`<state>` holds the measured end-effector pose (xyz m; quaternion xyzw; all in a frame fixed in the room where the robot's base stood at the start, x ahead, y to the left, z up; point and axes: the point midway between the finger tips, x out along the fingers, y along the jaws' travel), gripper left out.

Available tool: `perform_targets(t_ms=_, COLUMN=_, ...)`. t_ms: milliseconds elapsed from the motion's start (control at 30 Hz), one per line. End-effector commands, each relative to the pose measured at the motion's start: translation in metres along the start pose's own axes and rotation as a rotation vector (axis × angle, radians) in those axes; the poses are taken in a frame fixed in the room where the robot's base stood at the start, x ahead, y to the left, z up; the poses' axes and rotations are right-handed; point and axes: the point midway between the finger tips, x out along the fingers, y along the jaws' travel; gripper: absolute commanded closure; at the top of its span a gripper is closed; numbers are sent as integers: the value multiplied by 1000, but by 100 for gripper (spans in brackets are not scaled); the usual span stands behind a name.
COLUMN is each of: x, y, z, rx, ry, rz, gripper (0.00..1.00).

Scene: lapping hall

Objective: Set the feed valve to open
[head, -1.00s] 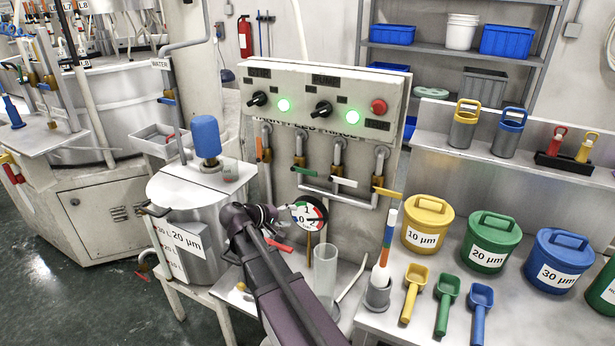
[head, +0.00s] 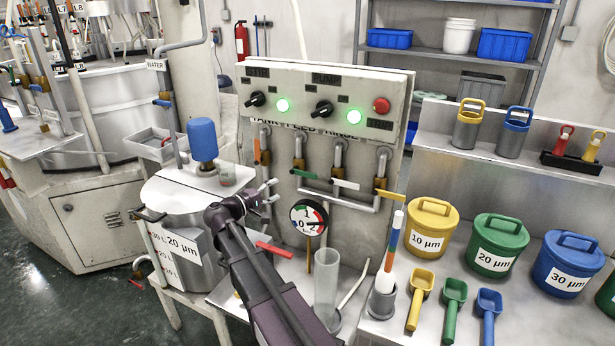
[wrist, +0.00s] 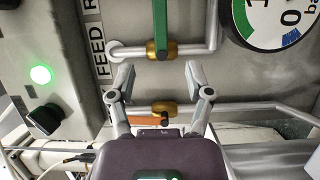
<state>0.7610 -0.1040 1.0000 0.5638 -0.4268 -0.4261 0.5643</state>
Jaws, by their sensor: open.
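The feed valve has a green handle (head: 303,173) and a brass body on the second pipe of the panel. In the wrist view the green handle (wrist: 160,25) stands across its pipe beside the FEED label (wrist: 99,50), and its brass body (wrist: 160,49) lies ahead between my fingers. My gripper (head: 268,190) is in front of the panel, lower left of the feed valve. In the wrist view my gripper (wrist: 158,75) is open and empty, its two fingers apart and no contact visible.
An orange-handled valve (wrist: 150,118) sits close by, its handle along its pipe. White (head: 345,183) and yellow (head: 390,194) handles are further right. A pressure gauge (head: 308,217) hangs below the pipes. A red handle (head: 275,250), clear cylinder (head: 326,285) and blue-topped tank (head: 203,139) are near my arm.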

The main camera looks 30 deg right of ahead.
Motion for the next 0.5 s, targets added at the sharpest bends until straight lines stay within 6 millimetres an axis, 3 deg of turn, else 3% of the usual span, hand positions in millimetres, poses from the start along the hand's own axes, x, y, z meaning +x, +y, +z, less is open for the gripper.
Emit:
perform_targets(t_ms=267, x=17, y=0, z=0, rx=0, ry=-3, rz=-1, gripper=34)
perform_targets(t_ms=500, x=47, y=0, z=0, rx=0, ry=-4, rz=-1, gripper=34)
